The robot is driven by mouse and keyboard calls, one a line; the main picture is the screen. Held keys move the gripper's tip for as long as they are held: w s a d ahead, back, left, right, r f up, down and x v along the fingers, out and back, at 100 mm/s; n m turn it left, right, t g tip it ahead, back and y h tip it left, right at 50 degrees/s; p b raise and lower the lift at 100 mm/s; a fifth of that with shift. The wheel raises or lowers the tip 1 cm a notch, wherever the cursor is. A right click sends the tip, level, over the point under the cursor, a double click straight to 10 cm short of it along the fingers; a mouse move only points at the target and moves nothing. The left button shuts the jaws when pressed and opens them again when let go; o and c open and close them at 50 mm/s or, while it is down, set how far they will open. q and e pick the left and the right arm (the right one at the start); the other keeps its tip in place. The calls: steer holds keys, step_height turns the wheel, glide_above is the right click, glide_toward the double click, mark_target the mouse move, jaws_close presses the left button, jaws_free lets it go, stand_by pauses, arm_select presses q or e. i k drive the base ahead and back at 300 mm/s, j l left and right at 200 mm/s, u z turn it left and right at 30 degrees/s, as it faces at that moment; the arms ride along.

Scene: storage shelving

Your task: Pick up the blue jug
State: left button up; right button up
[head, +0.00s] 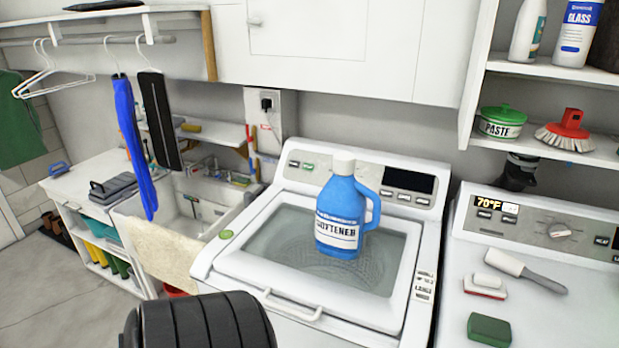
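The blue jug (340,212) stands upright on the glass lid of the white top-load washer (300,315), near the middle of the view. It has a white cap, a handle on its right side and a white label reading "SOFTENER". Nothing touches the jug apart from the lid under it. Neither of my grippers shows in the head view. A black ribbed rounded part at the bottom left of the view seems to be mine; no fingers show on it.
The washer's control panel (385,185) rises behind the jug. A dryer (575,305) at right carries brushes and a green sponge (489,329). Shelves (545,146) with bottles and a paste tin hang above it. A sink (185,213) stands at left.

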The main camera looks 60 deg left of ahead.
mark_target(340, 207)
steer(key=u, duration=1.7)
